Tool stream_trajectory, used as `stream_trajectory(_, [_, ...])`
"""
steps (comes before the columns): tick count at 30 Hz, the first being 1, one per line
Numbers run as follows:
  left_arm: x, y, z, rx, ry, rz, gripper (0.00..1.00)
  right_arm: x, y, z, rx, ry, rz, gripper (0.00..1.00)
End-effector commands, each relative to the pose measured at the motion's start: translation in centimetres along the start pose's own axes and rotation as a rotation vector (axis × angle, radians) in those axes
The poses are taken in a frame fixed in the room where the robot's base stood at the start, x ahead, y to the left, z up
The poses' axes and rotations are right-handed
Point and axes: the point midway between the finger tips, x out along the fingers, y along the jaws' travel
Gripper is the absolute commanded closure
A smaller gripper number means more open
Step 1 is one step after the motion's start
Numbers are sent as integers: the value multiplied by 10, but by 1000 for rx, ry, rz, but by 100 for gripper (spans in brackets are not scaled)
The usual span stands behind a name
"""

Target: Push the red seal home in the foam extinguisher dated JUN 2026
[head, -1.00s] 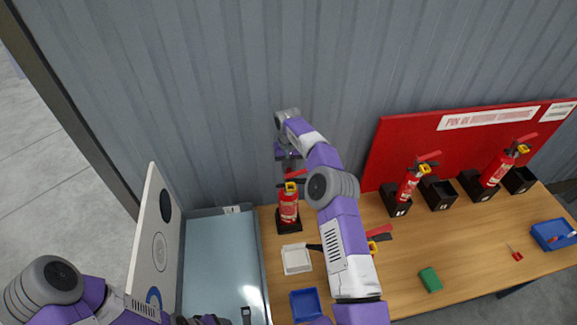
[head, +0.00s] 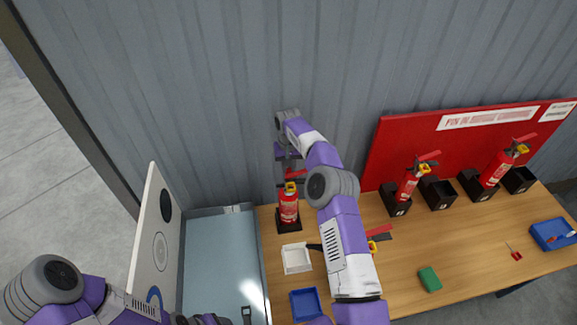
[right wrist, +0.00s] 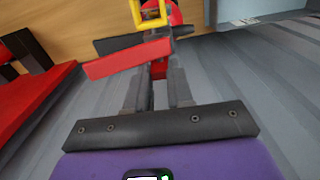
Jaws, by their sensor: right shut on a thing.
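A red extinguisher (head: 289,206) stands upright in a black base at the left end of the wooden table; its date cannot be read. My right gripper (head: 289,167) is above its head, largely screened by my own forearm. In the right wrist view, the right gripper (right wrist: 160,88) is shut on a small red piece, seemingly the red seal (right wrist: 160,91), in front of the extinguisher's red lever (right wrist: 128,58), black lever and yellow ring (right wrist: 150,12). Whether the seal is seated is hidden. My left arm shows at lower left; its gripper is out of frame.
Two more extinguishers (head: 408,186) (head: 496,167) stand at right before a red board (head: 400,140). Another is mostly hidden behind my right arm. A white tray (head: 296,259), blue trays (head: 305,304) (head: 537,230) and a green block (head: 430,279) lie on the table. A grey surface (head: 222,260) is left.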

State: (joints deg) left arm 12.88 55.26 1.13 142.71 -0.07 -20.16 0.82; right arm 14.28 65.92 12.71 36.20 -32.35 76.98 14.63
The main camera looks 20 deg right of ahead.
Motion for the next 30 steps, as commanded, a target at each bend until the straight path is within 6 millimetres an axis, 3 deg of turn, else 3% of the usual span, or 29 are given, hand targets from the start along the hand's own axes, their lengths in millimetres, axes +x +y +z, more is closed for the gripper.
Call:
stream_trajectory(8, [0, 0, 0, 0, 0, 0, 36, 2, 0, 1, -1, -4, 0, 100])
stream_trajectory(9, [0, 0, 0, 0, 0, 0, 36, 2, 0, 1, -1, -4, 0, 75])
stream_trajectory(15, [0, 0, 0, 0, 0, 0, 36, 2, 0, 1, 0, -4, 0, 49])
stream_trajectory(23, [1, 0, 0, 0, 0, 0, 36, 1, 0, 0, 0, -2, 1, 49])
stream_trajectory(30, [4, -1, 0, 0, 0, 0, 36, -29, 0, 0, 0, 2, 1, 49])
